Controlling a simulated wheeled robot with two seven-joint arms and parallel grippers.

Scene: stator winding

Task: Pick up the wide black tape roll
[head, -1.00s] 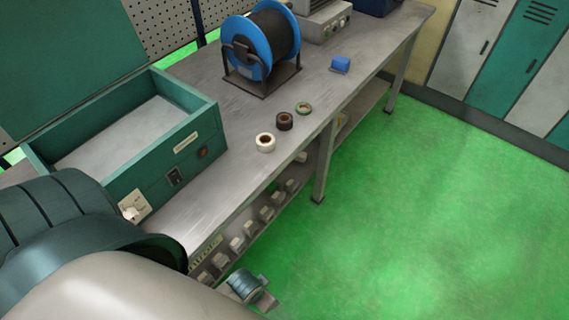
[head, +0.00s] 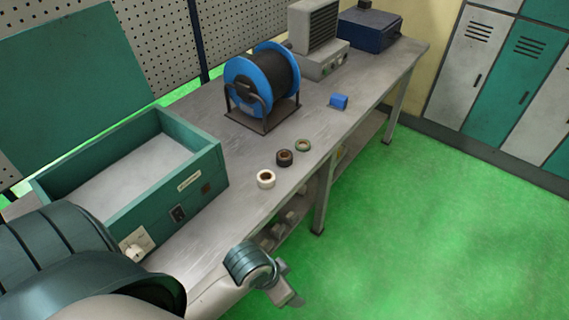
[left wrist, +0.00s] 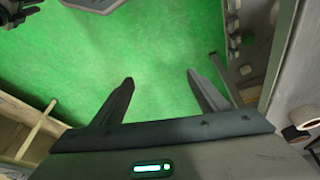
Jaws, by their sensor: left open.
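The wide black tape roll (head: 284,158) lies flat on the workbench, between a white roll (head: 266,179) and a thin green-edged roll (head: 303,145). My left gripper (head: 287,294) is in front of the bench edge, nearer the camera than the rolls and apart from them; its fingers are hard to make out in the head view. In the left wrist view the left gripper (left wrist: 160,75) is open and empty, with green floor between its fingers. Rolls on the bench show at the right edge of that view, partly cut off. I do not see my right gripper clearly.
The workbench (head: 225,205) holds a green open box (head: 205,165) at left, a blue cable reel (head: 240,75) behind the rolls, and a small blue block (head: 339,101). Bins sit on the shelf below. The bench around the rolls is clear, and green floor lies to the right.

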